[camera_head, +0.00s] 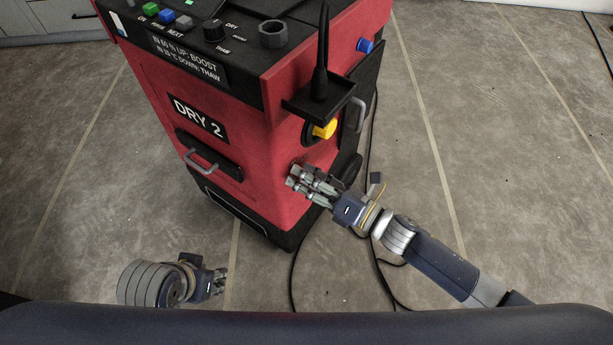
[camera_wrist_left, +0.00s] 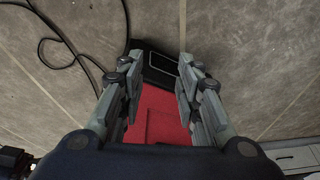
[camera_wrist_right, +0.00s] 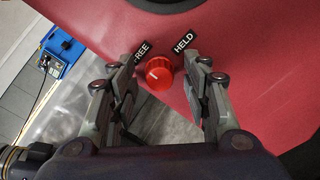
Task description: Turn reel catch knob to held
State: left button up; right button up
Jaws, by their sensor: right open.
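The reel catch knob (camera_wrist_right: 159,73) is a round red knob on the red machine's side in the right wrist view. A FREE label (camera_wrist_right: 138,54) is at its upper left and a HELD label (camera_wrist_right: 184,42) at its upper right. A pale mark shows on the knob, but I cannot tell for sure which label it points to. My right gripper (camera_head: 297,181) is open close to the machine's side, its fingers on either side of the knob in the picture; I see no clear contact. In the head view the knob is hidden. My left gripper (camera_head: 219,281) is open and empty, low at the left.
The red DRY 2 machine (camera_head: 240,160) carries a yellow knob (camera_head: 325,129) and a black shelf (camera_head: 318,100) above my right gripper. Black cables (camera_head: 294,270) lie on the floor. A blue device (camera_wrist_right: 62,50) stands in the right wrist view. Floor to the right is mostly clear.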

grip_shut()
pick_arm(q)
jog(key=shift+r, duration=0.25)
pick_arm(e)
jog(key=shift+m, duration=0.4)
pick_arm(q)
jog(key=s+f+p, duration=0.2)
jog(key=f+p, duration=0.1)
jog(key=f, duration=0.8)
jog(key=s+f+g+p, duration=0.1)
jog(key=f+p, duration=0.3)
jog(key=f, duration=0.8)
jog(key=shift+s+f+g, duration=0.25)
jog(key=shift+s+g, duration=0.05)
jog(key=shift+s, duration=0.15)
pick_arm(e)
jog(key=shift+m, duration=8.7)
pick_arm(q)
jog(key=shift+a, duration=0.1)
